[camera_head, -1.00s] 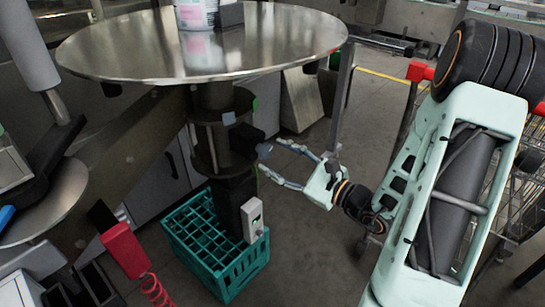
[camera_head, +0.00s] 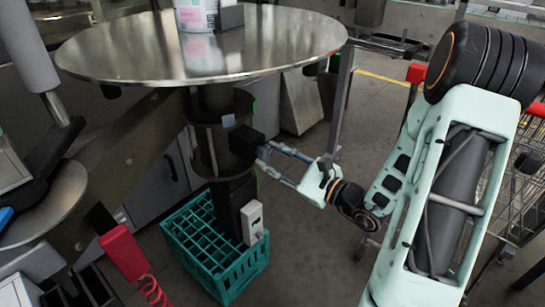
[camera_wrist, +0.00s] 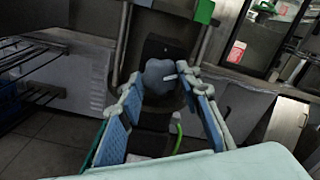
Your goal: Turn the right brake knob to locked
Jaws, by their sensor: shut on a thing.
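The right brake knob (camera_wrist: 158,74) is grey-blue with a white pointer that points right in the wrist view. It sits on the front of a dark housing (camera_wrist: 162,47). In the head view this housing (camera_head: 244,140) juts from the dark post under the large round metal disc (camera_head: 150,50). My gripper (camera_wrist: 158,84) is shut on the knob, with one finger at each side. In the head view my gripper (camera_head: 262,155) reaches the housing from the right, and its fingertips mostly hide the knob. I see no readable lock marking.
A teal crate (camera_head: 222,262) stands on the floor below the post. A grey box (camera_head: 252,220) is fixed to the post's lower part. A metal upright (camera_head: 342,95) rises behind my gripper. A wire cart (camera_head: 512,170) is at the right.

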